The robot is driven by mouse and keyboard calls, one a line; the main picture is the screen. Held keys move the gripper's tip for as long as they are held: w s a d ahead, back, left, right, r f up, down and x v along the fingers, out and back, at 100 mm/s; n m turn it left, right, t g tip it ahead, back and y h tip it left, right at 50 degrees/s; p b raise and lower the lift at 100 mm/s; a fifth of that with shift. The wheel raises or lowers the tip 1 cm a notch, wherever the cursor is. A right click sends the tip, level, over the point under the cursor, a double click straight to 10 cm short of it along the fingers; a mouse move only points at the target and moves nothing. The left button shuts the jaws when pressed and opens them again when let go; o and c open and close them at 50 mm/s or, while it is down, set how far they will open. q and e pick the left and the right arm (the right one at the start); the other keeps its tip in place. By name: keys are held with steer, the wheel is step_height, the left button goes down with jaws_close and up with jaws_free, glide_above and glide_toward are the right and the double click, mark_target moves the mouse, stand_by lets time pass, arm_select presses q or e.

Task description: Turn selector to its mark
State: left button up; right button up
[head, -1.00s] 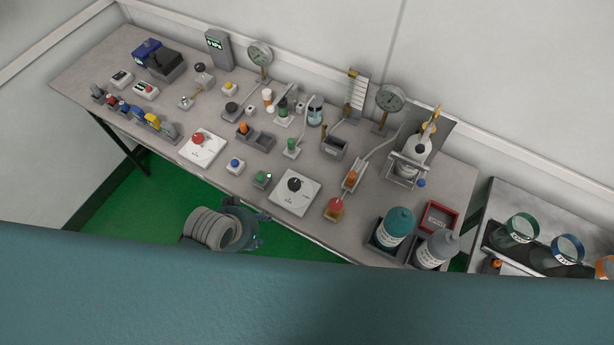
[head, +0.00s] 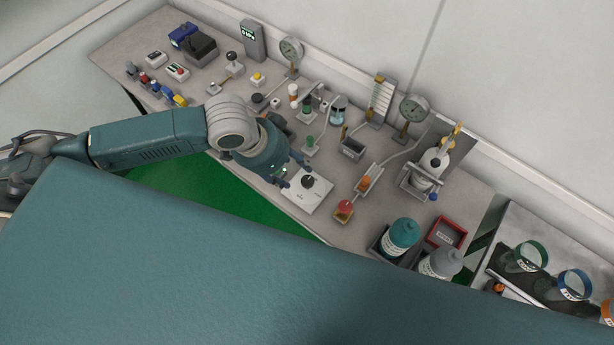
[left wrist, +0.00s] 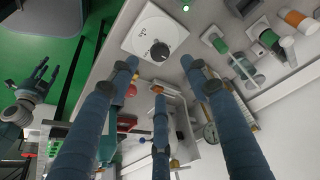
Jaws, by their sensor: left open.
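The selector is a white square plate (head: 300,196) with a round black knob (head: 308,181), near the front edge of the bench. In the left wrist view its plate (left wrist: 143,37) and knob (left wrist: 160,51) show beyond the fingertips. Print on the plate is too small to read. My left gripper (head: 292,171) is open and empty, just left of the knob in the head view. Its three spread fingers (left wrist: 160,72) fill the left wrist view, apart from the knob. My right gripper (left wrist: 42,78) shows there over the green floor, its fingers spread and empty.
An orange-and-red fixture (head: 344,210) stands close right of the selector. Teal (head: 400,238) and grey (head: 440,263) bottles and a red tray (head: 461,232) are farther right. Gauges, switches and tubing crowd the back. My left arm hides part of the bench's front left.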

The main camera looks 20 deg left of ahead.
mark_target(307, 180)
arm_select(q)
steer(key=p+x, duration=0.1)
steer(key=x, duration=0.8)
steer(key=shift+w+d+f, duration=0.1)
steer(key=shift+f, duration=0.25)
steer(key=c, duration=1.1)
